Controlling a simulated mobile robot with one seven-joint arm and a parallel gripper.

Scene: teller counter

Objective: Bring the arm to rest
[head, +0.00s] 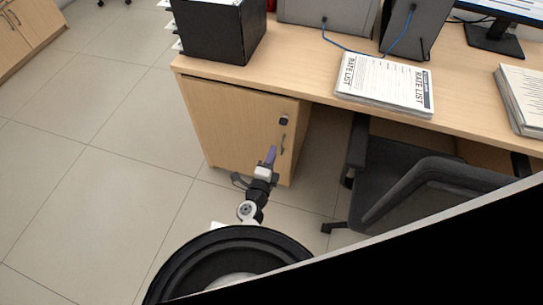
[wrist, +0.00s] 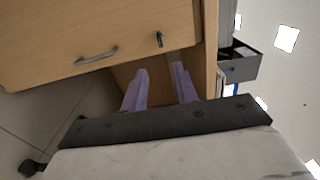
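My gripper (head: 270,155) is low in front of the wooden desk cabinet (head: 235,125), with its purple fingers pointing towards the cabinet front. In the wrist view the two fingers of my gripper (wrist: 157,72) stand apart with nothing between them, so it is open and empty. The cabinet handle (head: 283,144) is just beyond the fingers in the head view. In the wrist view the handle (wrist: 96,57) lies up and left of the fingers, and a dark lock or key (wrist: 159,38) is above them. I cannot tell whether the fingers touch the cabinet.
The wooden desk top (head: 310,85) overhangs the cabinet and bears a stack of rate lists (head: 385,82), a black box (head: 215,32) and a monitor (head: 495,35). A black office chair (head: 405,180) stands at the right. The tiled floor (head: 90,190) at the left is clear.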

